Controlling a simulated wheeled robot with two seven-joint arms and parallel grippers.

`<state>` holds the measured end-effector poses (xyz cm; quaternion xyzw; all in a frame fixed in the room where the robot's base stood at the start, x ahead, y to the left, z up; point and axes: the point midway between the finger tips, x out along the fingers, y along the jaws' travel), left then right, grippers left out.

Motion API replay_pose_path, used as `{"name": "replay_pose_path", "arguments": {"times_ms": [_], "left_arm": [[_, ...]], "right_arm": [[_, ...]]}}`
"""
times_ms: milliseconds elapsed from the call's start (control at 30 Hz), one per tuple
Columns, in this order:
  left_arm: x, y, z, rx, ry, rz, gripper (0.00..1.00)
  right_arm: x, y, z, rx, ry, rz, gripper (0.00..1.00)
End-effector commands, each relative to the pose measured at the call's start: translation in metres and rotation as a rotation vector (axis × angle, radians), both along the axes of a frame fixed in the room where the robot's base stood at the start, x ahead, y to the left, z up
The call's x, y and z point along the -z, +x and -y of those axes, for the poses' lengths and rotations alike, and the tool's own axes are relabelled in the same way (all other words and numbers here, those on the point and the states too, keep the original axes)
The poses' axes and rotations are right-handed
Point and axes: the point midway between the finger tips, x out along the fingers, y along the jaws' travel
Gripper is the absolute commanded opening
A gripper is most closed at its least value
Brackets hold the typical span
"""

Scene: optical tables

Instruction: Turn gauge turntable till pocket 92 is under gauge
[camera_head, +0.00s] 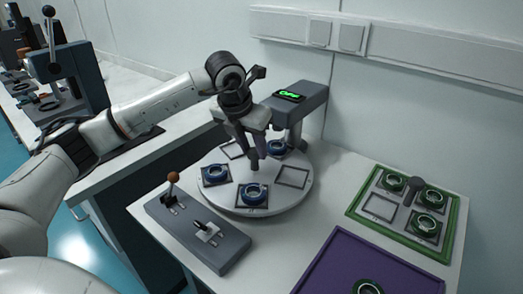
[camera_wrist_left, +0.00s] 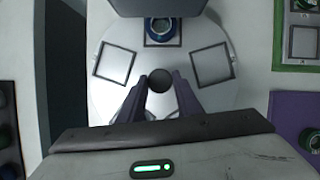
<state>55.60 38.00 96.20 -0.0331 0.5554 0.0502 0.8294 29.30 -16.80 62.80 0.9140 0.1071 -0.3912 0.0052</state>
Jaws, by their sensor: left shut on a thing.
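The white round turntable (camera_head: 262,205) stands on the table, with square pockets around its top. Several pockets hold blue ring-shaped parts, one at the front (camera_head: 253,193) and one at the left (camera_head: 216,174). Another blue part (camera_wrist_left: 162,30) sits beneath the gauge head. Empty square frames show at the right (camera_head: 292,178) and back left. The grey gauge (camera_head: 305,98) stands behind with a lit green display. My left gripper (camera_wrist_left: 160,84) is shut on the dark central knob (camera_wrist_left: 160,80) of the turntable. Pocket numbers are too small to read. My right gripper is not in view.
A grey control box (camera_head: 190,232) with an orange-topped lever stands in front of the turntable. A green-rimmed tray (camera_head: 352,212) with green ring parts lies at the right. A wall rail runs behind.

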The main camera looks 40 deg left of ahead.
Motion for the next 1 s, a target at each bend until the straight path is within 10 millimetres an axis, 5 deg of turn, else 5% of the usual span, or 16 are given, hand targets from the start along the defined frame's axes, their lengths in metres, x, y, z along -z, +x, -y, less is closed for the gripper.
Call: {"name": "replay_pose_path", "arguments": {"times_ms": [200, 233, 333, 667, 1000], "left_arm": [[-0.001, 0.0, 0.0, 0.002, -0.001, 0.005, 0.0], [-0.002, 0.0, 0.0, 0.001, -0.001, 0.005, 0.32], [-0.001, 0.001, 0.001, 0.002, -0.001, 0.004, 0.48], [-0.003, 0.0, 0.001, 0.002, -0.001, 0.004, 0.48], [-0.056, -0.021, 0.003, 0.001, -0.001, 0.009, 0.48]], "right_arm": [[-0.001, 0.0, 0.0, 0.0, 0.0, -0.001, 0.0], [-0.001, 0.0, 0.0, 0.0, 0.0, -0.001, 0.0], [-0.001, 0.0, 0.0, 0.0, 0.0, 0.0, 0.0], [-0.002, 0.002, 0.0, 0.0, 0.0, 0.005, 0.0], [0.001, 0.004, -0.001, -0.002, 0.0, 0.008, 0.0]]}}
